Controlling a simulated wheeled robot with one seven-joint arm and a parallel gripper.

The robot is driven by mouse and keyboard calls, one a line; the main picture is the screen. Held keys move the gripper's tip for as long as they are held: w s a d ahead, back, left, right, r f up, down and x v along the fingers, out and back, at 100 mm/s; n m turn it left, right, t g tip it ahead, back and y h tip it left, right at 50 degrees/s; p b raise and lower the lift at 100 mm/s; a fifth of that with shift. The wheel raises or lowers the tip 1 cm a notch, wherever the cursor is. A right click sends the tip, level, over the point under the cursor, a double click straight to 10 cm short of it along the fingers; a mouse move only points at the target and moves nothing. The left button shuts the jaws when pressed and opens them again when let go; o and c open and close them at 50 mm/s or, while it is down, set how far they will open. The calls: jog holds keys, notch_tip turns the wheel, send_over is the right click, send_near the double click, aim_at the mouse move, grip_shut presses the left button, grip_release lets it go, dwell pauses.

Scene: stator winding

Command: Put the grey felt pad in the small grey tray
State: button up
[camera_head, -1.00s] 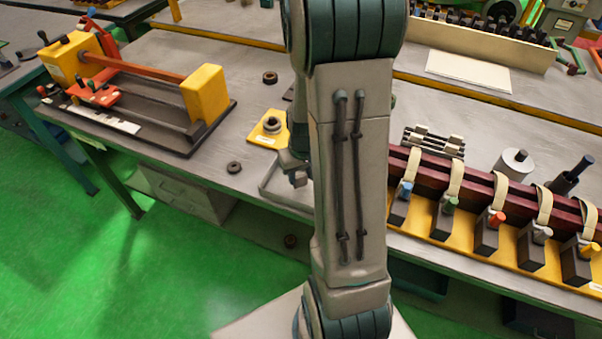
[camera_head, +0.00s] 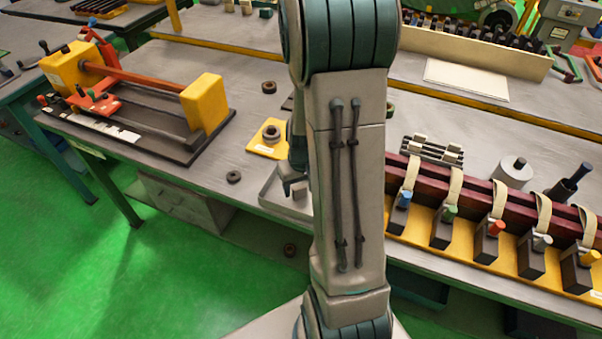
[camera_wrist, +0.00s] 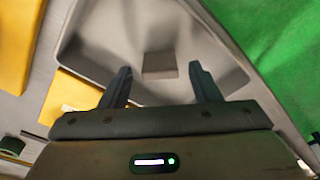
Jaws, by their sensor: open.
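The small grey tray (camera_wrist: 208,42) fills much of the wrist view. It also shows in the head view (camera_head: 268,190), partly hidden behind my arm. A small grey square, which looks like the felt pad (camera_wrist: 159,65), lies inside the tray, apart from its walls. My gripper (camera_wrist: 160,78) is open over the tray, its two dark fingers spread wider than the pad. The pad shows between and just beyond the fingertips, and neither finger touches it. In the head view my gripper is mostly hidden behind my arm.
A yellow plate with a dark ring (camera_head: 271,133) lies behind the tray. A loose dark ring (camera_head: 233,177) lies to its left. A winding fixture (camera_head: 140,95) stands further left. A rack of tools (camera_head: 490,225) stands at right. Green floor lies beyond the bench's front edge.

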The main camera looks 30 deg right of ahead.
notch_tip(320, 180, up, 11)
jog(key=s, duration=0.1)
jog(key=s+a+r+n+t, duration=0.1)
jog(key=s+a+r+t, duration=0.1)
jog(key=s+a+r, duration=0.7)
jog(key=s+a, duration=0.2)
jog(key=a, duration=0.1)
jog(key=shift+s+r+b, duration=0.15)
jog(key=shift+s+b, duration=0.15)
jog(key=shift+s, duration=0.05)
